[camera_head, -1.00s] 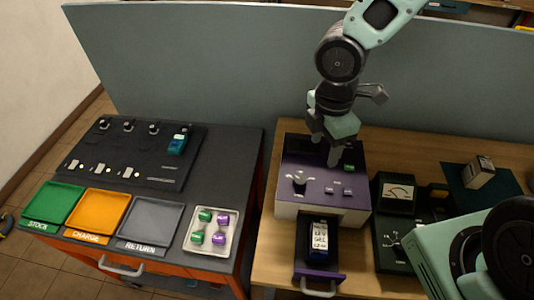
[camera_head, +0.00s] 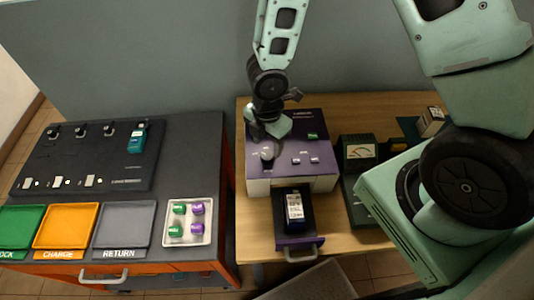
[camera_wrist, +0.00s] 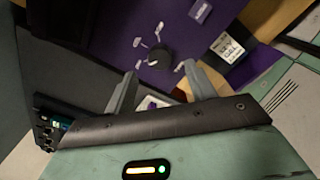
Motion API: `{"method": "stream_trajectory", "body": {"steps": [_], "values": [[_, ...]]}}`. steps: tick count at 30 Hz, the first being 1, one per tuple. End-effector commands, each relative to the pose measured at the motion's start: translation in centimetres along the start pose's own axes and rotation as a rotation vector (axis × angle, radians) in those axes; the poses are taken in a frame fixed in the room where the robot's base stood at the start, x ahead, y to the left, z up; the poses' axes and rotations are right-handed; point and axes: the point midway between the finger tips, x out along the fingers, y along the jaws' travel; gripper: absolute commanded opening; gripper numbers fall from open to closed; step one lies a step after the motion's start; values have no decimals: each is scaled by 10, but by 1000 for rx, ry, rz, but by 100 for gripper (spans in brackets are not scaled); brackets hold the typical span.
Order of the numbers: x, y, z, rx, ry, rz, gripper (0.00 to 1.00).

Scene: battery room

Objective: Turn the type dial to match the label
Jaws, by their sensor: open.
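The purple-topped charger box (camera_head: 290,130) stands on the wooden bench. Its dark round type dial (camera_head: 267,154) is on the left front of the top; in the wrist view the dial (camera_wrist: 160,57) has several small white marks around it. My gripper (camera_head: 266,142) is over the dial, partly hiding it. In the wrist view my gripper (camera_wrist: 159,70) is open, its two fingers apart with the dial beyond and between their tips. I cannot tell if they touch it. A battery with a white label (camera_head: 295,207) lies in the open drawer (camera_head: 300,240); the label (camera_wrist: 228,47) text is too small to read surely.
A green meter box (camera_head: 361,153) stands right of the charger box. On the dark left table are green, orange and grey trays (camera_head: 126,225), a white tray (camera_head: 205,235) of small green and purple pieces, and a black charging panel (camera_head: 85,165). A grey wall stands behind.

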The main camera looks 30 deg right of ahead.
Motion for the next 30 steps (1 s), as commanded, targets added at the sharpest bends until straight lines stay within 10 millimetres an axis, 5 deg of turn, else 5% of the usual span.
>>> {"method": "stream_trajectory", "body": {"steps": [7,20,26,30], "values": [[38,0,0,-1,-1,-2,55],[46,0,0,1,-1,1,55],[46,0,0,1,-1,1,10],[46,0,0,2,-1,1,11]]}}
